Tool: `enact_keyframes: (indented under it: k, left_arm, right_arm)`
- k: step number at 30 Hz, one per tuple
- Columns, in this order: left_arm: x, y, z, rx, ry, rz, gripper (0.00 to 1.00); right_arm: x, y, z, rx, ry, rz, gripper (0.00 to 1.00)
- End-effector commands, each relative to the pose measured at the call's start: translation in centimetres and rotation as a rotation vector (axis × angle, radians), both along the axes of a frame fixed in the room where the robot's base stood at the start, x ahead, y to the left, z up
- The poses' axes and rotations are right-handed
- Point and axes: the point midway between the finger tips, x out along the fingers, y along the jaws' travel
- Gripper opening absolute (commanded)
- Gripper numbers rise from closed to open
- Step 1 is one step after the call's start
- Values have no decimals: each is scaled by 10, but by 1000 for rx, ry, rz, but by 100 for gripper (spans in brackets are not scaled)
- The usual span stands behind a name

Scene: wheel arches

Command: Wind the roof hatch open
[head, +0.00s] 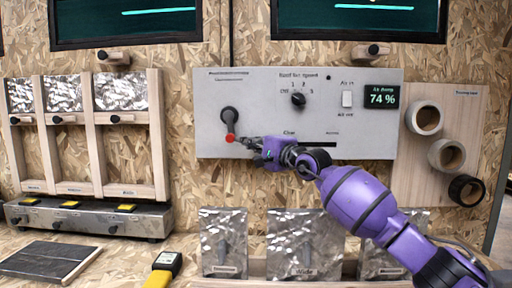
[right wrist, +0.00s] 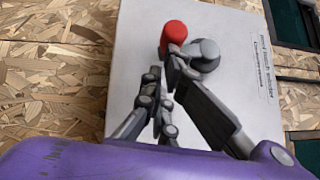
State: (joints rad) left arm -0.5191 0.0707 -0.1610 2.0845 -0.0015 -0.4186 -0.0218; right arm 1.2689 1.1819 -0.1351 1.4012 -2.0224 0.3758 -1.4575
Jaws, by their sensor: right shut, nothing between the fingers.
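The crank (head: 229,117) sits on the grey control panel (head: 255,95), with its dark arm pointing down to a red knob (head: 230,138). In the right wrist view the red knob (right wrist: 173,36) stands out from the panel beside the grey crank hub (right wrist: 206,52). My right gripper (head: 243,142) is shut and empty, with its fingertips close to the right of the knob. In the right wrist view its fingertips (right wrist: 163,66) lie just below the knob; I cannot tell whether they touch it. My left gripper is not in view.
The panel also has a rotary dial (head: 298,99), a white switch (head: 347,99) and a display (head: 383,96) reading 74 %. Rolls of tape (head: 447,154) hang at the right. Silvery pouches (head: 305,243) stand below the panel. Two dark windows (head: 358,18) are above.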

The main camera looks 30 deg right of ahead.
Motion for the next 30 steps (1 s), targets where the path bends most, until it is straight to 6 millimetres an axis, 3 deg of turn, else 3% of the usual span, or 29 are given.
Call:
enact_keyframes:
  k: [1, 8, 24, 30]
  left_arm:
    - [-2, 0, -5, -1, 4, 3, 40]
    - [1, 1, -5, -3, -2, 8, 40]
    - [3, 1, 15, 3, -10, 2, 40]
    - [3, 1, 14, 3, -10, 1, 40]
  right_arm:
    - [3, 7, -9, 45, -22, 8, 0]
    - [12, 21, -16, 235, -139, 6, 0]
    - [33, 56, -17, 225, -141, 2, 0]
    - [35, 58, -20, 221, -139, 1, 0]
